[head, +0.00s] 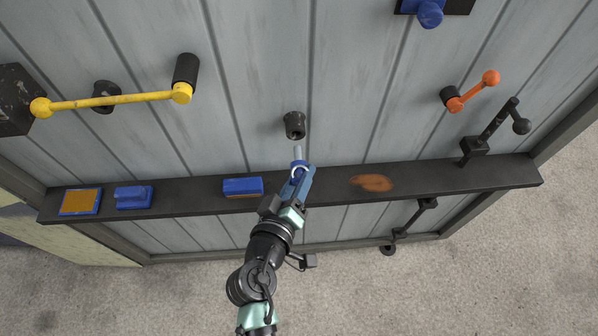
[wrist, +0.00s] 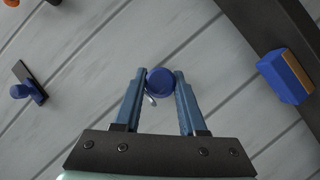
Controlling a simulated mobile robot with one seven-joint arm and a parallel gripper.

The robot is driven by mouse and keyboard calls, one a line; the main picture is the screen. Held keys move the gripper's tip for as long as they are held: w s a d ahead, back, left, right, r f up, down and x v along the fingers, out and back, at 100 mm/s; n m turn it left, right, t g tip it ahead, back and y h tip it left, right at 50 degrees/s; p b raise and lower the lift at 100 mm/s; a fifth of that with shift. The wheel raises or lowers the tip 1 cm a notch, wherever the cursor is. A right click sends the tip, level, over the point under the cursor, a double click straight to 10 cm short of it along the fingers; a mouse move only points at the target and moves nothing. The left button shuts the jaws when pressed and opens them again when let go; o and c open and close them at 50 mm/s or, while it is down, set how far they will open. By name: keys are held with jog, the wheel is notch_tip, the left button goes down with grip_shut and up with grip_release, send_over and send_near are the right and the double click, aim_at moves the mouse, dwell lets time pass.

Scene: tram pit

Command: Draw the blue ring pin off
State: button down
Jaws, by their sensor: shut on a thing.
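The blue ring pin (head: 299,164) has a blue head and a pale metal shaft that points up toward a dark round socket (head: 295,125) on the panel wall. A small gap shows between the shaft's tip and the socket in the head view, so the pin looks clear of it. My gripper (head: 302,172) is shut on the pin's blue head. In the wrist view the round blue head (wrist: 160,82) sits between the two fingertips of my gripper (wrist: 161,75), with a bit of the ring showing below. The shaft is hidden behind the head there.
A dark ledge (head: 330,187) crosses below the socket, carrying a blue block (head: 243,187), other blue items and a rust patch (head: 371,183). A yellow lever (head: 110,102) is at left, an orange lever (head: 473,92) at right, and a blue knob (head: 430,12) at top. Bare wall surrounds the socket.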

jog(key=shift+r, duration=0.15)
jog(key=shift+r+p, duration=3.3)
jog(key=shift+r, duration=0.6)
